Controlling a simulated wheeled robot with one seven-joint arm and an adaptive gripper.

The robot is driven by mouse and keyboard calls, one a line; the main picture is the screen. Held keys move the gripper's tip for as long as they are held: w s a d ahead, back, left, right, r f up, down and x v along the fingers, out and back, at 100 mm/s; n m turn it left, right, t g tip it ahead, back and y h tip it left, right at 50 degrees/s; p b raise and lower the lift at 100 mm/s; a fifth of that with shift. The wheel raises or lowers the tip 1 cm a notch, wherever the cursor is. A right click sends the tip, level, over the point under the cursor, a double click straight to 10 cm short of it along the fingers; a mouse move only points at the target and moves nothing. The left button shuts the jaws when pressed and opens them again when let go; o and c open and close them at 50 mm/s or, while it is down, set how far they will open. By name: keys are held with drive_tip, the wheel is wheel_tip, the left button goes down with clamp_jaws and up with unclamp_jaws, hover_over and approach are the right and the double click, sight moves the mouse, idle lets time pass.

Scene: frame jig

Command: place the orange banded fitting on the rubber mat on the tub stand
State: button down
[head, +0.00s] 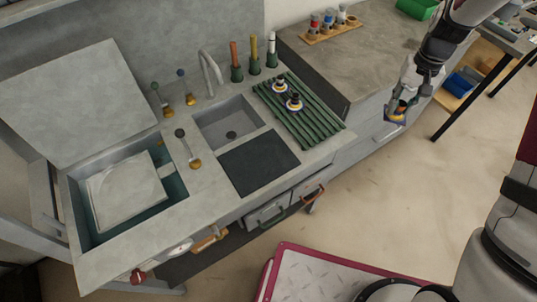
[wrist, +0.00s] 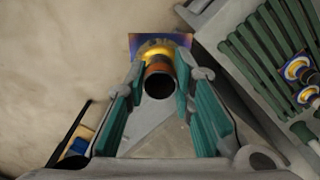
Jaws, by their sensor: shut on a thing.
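The orange banded fitting (head: 397,116) is in my gripper (head: 402,101), held in the air right of the stand, over the floor by the grey cabinet. In the wrist view, my gripper (wrist: 160,82) is shut with its green pads on either side of the fitting (wrist: 158,64). The fitting shows a dark open tube end, an orange band, a yellow collar and a square blue-purple plate. The rubber mat (head: 258,163) is a dark, bare square on the tub stand (head: 205,185), in front of the sink, well left of my gripper.
Two fittings (head: 280,87) (head: 294,104) stand on a green slatted rack (head: 313,127), right of the mat. A tall faucet (head: 209,68) and upright handled tools (head: 253,55) rise behind the sink. The water tub (head: 175,187) is further left.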

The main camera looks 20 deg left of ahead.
drive_tip(key=shift+n, duration=0.4)
drive_tip(key=f+b, duration=0.1)
drive_tip(key=a+f+b, duration=0.1)
drive_tip(key=f, duration=0.1)
drive_tip(key=f+b, duration=0.1)
drive_tip(key=shift+s+a+f, duration=0.3)
drive_tip(key=s+a+f+n+b, duration=0.35)
drive_tip(key=s+a+n, duration=0.8)
drive_tip(key=a, duration=0.55)
drive_tip(key=s+a+n, duration=0.5)
drive_tip(key=s+n, duration=0.3)
drive_tip(key=s, duration=0.2)
drive_tip(key=s+a+n, duration=0.5)
drive_tip(key=s+n, duration=0.3)
drive_tip(key=s, duration=0.1)
hover_over(259, 160)
drive_tip(key=shift+s+f+m, duration=0.1)
drive_tip(key=shift+f+m, duration=0.15)
drive_tip(key=shift+f, duration=2.2)
